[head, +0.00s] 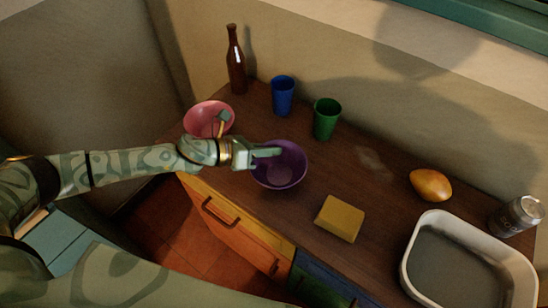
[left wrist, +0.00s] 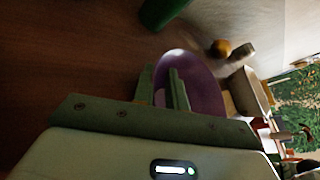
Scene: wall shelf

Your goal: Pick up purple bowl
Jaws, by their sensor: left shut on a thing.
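The purple bowl (head: 285,177) is on the brown wooden counter in the middle of the head view. The gripper is shut on the rim. I cannot tell whether the bowl is lifted off the counter. My right gripper is not in view.
A pink bowl (head: 207,116) is close behind my left wrist. A bottle (head: 236,62), blue cup (head: 283,97) and green cup (head: 326,120) stand at the back. A yellow block (head: 340,219), mango (head: 430,185), white basin (head: 408,262) and can (head: 517,216) are to the right.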

